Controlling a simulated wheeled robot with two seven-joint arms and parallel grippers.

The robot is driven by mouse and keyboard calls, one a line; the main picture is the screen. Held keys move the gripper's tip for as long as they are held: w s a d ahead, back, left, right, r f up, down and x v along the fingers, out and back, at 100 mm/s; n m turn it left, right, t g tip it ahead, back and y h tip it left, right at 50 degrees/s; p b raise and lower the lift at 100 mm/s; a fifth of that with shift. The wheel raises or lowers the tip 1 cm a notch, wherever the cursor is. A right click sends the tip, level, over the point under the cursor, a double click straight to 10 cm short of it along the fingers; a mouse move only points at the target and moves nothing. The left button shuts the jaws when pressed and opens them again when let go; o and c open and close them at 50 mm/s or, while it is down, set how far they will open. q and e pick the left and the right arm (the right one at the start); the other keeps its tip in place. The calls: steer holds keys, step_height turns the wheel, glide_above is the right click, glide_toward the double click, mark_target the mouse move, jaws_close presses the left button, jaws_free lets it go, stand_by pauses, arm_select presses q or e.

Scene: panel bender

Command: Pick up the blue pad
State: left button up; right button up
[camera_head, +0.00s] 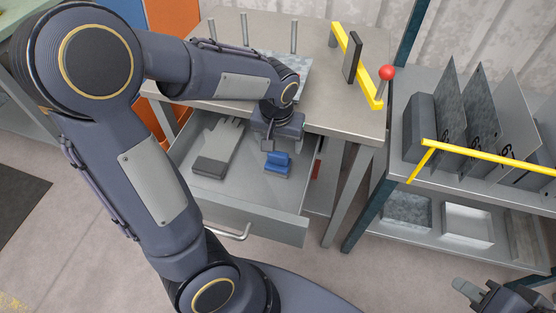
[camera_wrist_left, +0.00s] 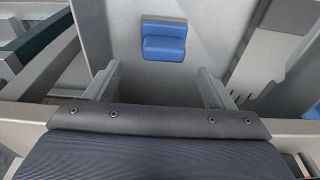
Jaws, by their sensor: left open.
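The blue pad (camera_head: 277,164) lies in the right part of an open grey drawer (camera_head: 250,198). In the left wrist view the blue pad (camera_wrist_left: 164,42) is ahead of the fingers and between their lines, with clear space around it. My left gripper (camera_head: 268,145) is just behind the pad over the drawer, open and empty; its two fingers show apart in the left wrist view (camera_wrist_left: 160,85). Whether a finger touches the pad is hard to tell in the head view. My right gripper (camera_head: 470,295) is at the bottom right corner, partly cut off, away from the drawer.
A grey glove-like item (camera_head: 219,150) lies left of the pad in the drawer. The table (camera_head: 340,115) above holds pegs, a yellow bar (camera_head: 352,58) and a red knob (camera_head: 387,72). A shelf (camera_head: 405,165) with upright metal sheets stands right.

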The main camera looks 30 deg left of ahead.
mark_target(278, 153)
arm_select(q)
steer(key=f, duration=0.3)
steer(key=f+b, duration=0.1)
steer(key=f, duration=0.1)
steer(key=shift+a, duration=0.3)
steer(key=shift+w+f, duration=0.2)
steer(key=shift+f, duration=0.3)
steer(key=c, duration=1.1)
